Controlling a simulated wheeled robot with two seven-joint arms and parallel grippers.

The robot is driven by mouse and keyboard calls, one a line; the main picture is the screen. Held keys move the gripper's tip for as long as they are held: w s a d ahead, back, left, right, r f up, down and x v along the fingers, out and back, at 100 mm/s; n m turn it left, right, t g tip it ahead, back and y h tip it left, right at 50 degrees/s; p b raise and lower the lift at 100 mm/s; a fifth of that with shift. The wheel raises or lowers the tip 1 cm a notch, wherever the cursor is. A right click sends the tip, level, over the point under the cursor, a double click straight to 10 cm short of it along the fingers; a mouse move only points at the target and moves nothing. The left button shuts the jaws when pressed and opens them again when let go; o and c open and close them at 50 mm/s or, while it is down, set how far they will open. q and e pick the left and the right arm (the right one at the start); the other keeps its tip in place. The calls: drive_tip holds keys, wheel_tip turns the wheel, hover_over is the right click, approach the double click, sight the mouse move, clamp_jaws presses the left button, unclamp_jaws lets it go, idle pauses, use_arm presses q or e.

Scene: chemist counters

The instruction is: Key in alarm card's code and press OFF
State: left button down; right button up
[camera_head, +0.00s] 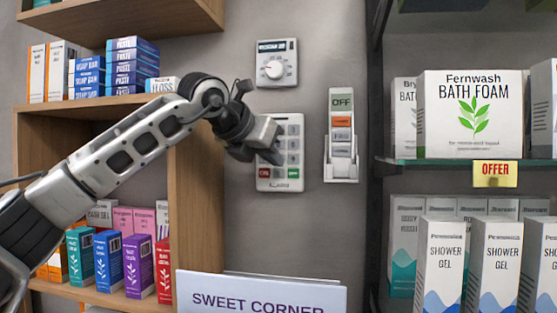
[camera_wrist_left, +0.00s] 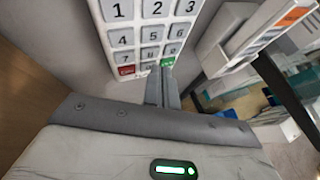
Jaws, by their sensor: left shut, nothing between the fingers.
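A white keypad (camera_head: 293,130) is fixed on the grey wall, with grey number keys, a red key at bottom left and a green key (camera_head: 293,174) at bottom right. In the left wrist view the keypad (camera_wrist_left: 111,33) shows its numbers, and its green key (camera_wrist_left: 168,62) is at the fingertips. My left gripper (camera_head: 275,157) is shut and empty in front of the keypad, hiding some of its left and middle keys. Whether the fingertips (camera_wrist_left: 164,74) touch the green key I cannot tell. A card (camera_head: 342,103) headed OFF stands in a white wall holder (camera_head: 341,172) right of the keypad.
A white dial unit (camera_head: 277,66) is on the wall above the keypad. A wooden shelf (camera_head: 196,220) with boxes is at left, and a dark-framed shelf with bath foam (camera_head: 470,128) is at right. A SWEET CORNER sign (camera_head: 262,300) stands below.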

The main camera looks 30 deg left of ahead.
use_arm(q)
drive_tip(key=shift+w, duration=0.1)
drive_tip(key=shift+w+a, duration=0.1)
drive_tip(key=shift+w, duration=0.2)
drive_tip(key=shift+w+a+p, duration=0.1)
drive_tip(key=shift+w+p, duration=0.25)
drive_tip(key=shift+p, duration=0.1)
idle(0.6)
drive_tip(key=shift+s, duration=0.1)
drive_tip(key=shift+s+f+b, duration=0.1)
drive_tip(key=shift+s+b, duration=0.2)
drive_tip(key=shift+b, duration=0.2)
drive_tip(key=shift+s, duration=0.35)
